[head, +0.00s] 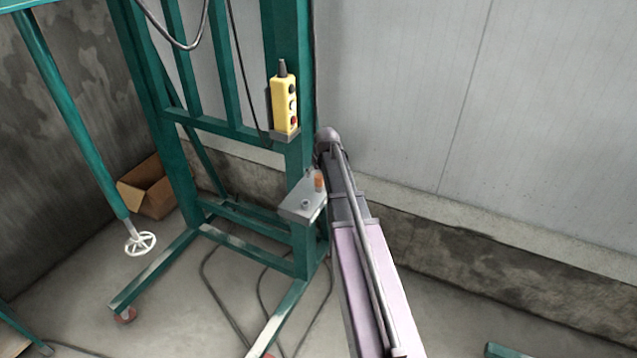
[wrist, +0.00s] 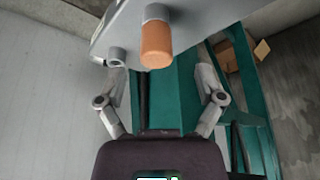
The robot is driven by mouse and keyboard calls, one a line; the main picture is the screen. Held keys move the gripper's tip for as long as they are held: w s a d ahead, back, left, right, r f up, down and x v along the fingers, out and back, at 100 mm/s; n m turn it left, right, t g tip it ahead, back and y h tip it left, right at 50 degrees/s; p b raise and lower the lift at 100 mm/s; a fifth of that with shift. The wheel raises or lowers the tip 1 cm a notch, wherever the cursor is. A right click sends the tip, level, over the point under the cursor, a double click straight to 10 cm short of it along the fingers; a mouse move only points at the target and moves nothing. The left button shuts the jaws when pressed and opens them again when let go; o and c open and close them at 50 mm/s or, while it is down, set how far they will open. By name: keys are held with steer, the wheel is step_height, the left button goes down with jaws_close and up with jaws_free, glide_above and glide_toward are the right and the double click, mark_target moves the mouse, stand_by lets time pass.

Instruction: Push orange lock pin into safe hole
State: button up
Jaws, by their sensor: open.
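The orange lock pin (head: 319,183) stands upright on a grey metal plate (head: 296,210) fixed to the green frame's post. In the wrist view the pin (wrist: 156,46) hangs at the top centre from the plate (wrist: 105,36). My gripper (wrist: 160,70) is open, with one finger on each side of the pin in the picture; no contact shows. A short grey round boss (wrist: 116,57) sits left of the pin, close to the left fingertip. I cannot tell whether it is the safe hole. My gripper is not clearly visible in the head view.
A yellow button box (head: 284,104) hangs on the green post (head: 303,245) above the plate. A cardboard box (head: 150,190) lies behind the frame at left. Cables lie on the floor. The wall is close behind.

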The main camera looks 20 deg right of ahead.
mark_target(318, 176)
steer(key=shift+f, duration=0.1)
steer(key=shift+d+b+x, duration=0.2)
steer(key=shift+b+x, duration=2.2)
steer(key=shift+x, duration=0.1)
steer(key=shift+a, duration=0.1)
jaws_close()
